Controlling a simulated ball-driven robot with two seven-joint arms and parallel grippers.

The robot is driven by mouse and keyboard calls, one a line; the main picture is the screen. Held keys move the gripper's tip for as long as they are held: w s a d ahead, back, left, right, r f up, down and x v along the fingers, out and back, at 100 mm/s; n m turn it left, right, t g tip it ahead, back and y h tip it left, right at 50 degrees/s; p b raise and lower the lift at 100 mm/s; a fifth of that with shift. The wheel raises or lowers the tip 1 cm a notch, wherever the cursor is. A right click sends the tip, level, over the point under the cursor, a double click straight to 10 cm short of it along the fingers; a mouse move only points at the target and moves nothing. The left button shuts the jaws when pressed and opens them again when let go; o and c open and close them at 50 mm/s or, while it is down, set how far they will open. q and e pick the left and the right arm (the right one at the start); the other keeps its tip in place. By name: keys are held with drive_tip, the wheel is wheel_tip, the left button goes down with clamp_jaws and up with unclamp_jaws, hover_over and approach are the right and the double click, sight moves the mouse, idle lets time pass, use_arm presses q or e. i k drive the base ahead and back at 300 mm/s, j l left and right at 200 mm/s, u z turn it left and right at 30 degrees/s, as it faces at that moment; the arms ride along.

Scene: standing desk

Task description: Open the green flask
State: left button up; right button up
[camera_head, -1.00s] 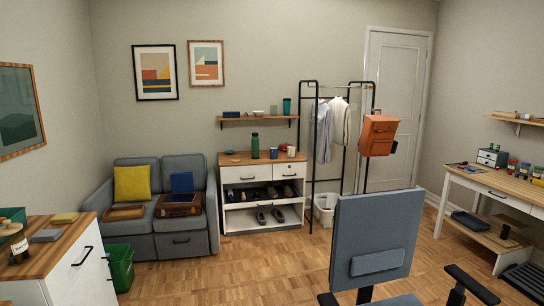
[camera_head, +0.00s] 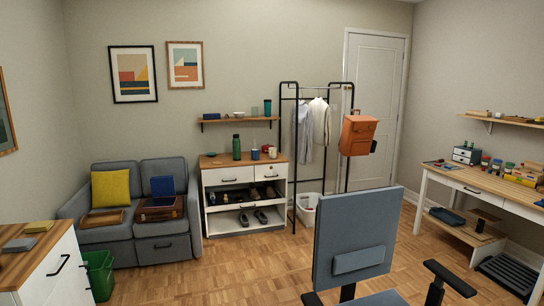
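A tall green flask (camera_head: 236,147) stands upright on the wooden top of the white shoe cabinet (camera_head: 243,178) against the far wall. Its dark top appears to be in place, though it is small at this distance. A blue mug (camera_head: 255,154) and a red-and-white cup (camera_head: 272,152) stand to its right, and a low green dish (camera_head: 211,154) lies to its left. Neither of my grippers is in view.
A blue-grey office chair (camera_head: 352,240) stands in the right foreground. A sofa (camera_head: 160,241) and green bin (camera_head: 98,275) are at left, a white drawer unit (camera_head: 70,272) nearer. A clothes rack (camera_head: 295,160) stands right of the cabinet. Wooden floor (camera_head: 235,270) before the cabinet is clear.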

sight(236, 142)
drive_tip(key=i+j+u, duration=0.35)
drive_tip(key=i, duration=0.4)
drive_tip(key=i+u, duration=0.35)
drive_tip(key=i, duration=0.4)
drive_tip(key=i+z, duration=0.3)
drive_tip(key=i, duration=0.55)
drive_tip(key=i+j+z, duration=0.15)
drive_tip(key=i+z, duration=0.15)
drive_tip(key=i, duration=0.55)
drive_tip(key=i+z, duration=0.3)
drive_tip(key=i, duration=0.8)
